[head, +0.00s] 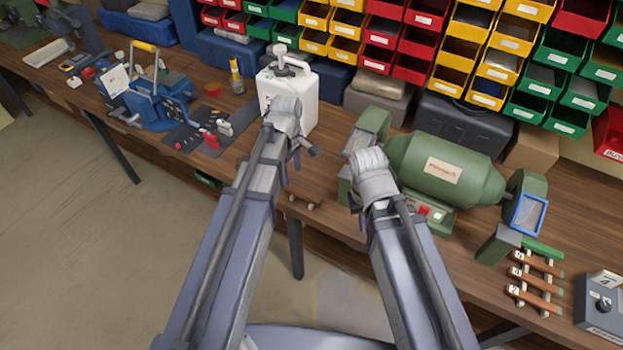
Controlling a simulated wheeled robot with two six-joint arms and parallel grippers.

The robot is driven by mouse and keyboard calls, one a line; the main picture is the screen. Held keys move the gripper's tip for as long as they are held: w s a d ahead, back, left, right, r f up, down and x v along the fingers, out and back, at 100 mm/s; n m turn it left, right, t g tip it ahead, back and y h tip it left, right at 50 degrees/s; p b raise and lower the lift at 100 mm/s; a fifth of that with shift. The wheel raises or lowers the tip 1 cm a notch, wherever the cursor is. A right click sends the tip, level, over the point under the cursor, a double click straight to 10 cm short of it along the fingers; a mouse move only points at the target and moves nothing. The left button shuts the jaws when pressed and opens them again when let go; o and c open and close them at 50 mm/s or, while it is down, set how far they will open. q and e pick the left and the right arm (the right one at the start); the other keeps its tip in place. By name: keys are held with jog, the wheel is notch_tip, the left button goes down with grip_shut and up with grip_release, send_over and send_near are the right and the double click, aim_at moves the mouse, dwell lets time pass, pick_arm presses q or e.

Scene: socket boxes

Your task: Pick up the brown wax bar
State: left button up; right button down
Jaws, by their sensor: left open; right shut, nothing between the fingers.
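I cannot clearly single out a brown wax bar. Several reddish-brown bars (537,281) lie side by side on a small rack at the right of the bench, by the grinder's right end. My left gripper (301,153) is open in front of the white jug, far left of those bars. My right gripper (355,207) is shut and empty at the left end of the green grinder, also left of the bars. Its fingers are mostly hidden by the wrist.
The green bench grinder (445,172) stands between my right gripper and the brown bars. A white jug (303,88) stands behind my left gripper. A grey control box (603,302) is at the far right. Coloured bins (460,50) line the back. Some bare bench (325,172) shows between my arms.

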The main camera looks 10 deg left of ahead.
aim_at(291, 187)
pick_arm(q)
jog(key=shift+w+a+f, duration=0.1)
jog(key=shift+w, duration=0.35)
jog(key=shift+s+f+b, duration=0.1)
jog(key=shift+f+b, duration=0.25)
jog(key=shift+b, duration=0.15)
notch_tip(291, 187, down, 2)
jog(key=shift+b, duration=0.9)
jog(key=shift+r, duration=0.1)
jog(key=f+b, duration=0.5)
jog(key=shift+a+f, duration=0.15)
jog(key=shift+a, duration=0.05)
jog(key=shift+c, duration=0.2)
grip_shut()
